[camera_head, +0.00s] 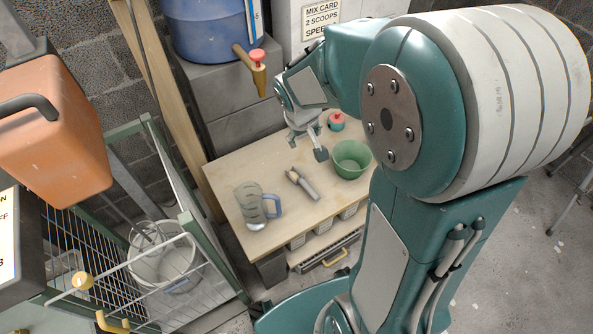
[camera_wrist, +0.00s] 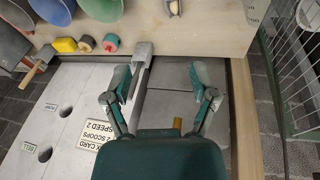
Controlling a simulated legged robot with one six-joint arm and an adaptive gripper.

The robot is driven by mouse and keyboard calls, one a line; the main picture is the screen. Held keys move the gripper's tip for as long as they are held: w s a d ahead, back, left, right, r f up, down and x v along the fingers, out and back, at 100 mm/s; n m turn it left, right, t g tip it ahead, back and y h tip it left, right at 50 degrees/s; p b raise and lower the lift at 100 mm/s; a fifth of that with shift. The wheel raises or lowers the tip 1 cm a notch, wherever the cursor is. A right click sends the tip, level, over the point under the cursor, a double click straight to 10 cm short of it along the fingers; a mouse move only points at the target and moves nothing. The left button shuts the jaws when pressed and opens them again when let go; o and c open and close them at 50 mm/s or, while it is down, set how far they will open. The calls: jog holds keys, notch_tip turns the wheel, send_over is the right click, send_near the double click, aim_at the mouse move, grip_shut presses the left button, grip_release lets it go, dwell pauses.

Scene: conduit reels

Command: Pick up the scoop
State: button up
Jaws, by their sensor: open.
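What looks like the scoop, a short silver tube-like piece with a darker end (camera_head: 302,185), lies on the wooden bench between the jug and the green bowl. In the wrist view, a small part that may be its end (camera_wrist: 173,8) shows at the top edge; the rest is cut off. My gripper (camera_wrist: 160,78) is open, with its two fingers spread and nothing held between them. In the head view my gripper (camera_head: 305,138) hangs near the back of the bench, behind the scoop and apart from it.
A grey jug with blue handle (camera_head: 250,205) stands left of the scoop. A green bowl (camera_head: 350,160) and a red-topped pot (camera_head: 336,121) are to the right. A blue barrel (camera_head: 210,28) with a red-knobbed tap (camera_head: 257,66) stands behind. A wire cage (camera_head: 190,200) flanks the bench.

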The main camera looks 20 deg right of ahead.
jog(key=w+f+g, duration=0.1)
jog(key=w+f, duration=0.3)
jog(key=f, duration=0.6)
jog(key=n+g, duration=0.1)
jog(key=n, duration=0.1)
send_near(307, 186)
jog(key=f, duration=0.4)
jog(key=d+f, duration=0.1)
jog(key=f, duration=0.1)
jog(key=shift+w+f, duration=0.2)
jog(key=shift+f, duration=0.05)
jog(key=shift+w+d+f, duration=0.1)
jog(key=shift+d+f, duration=0.15)
jog(key=shift+f, duration=0.9)
jog(key=shift+w+d+f, duration=0.1)
jog(key=shift+d+f, duration=0.15)
jog(key=shift+f, duration=0.85)
grip_shut()
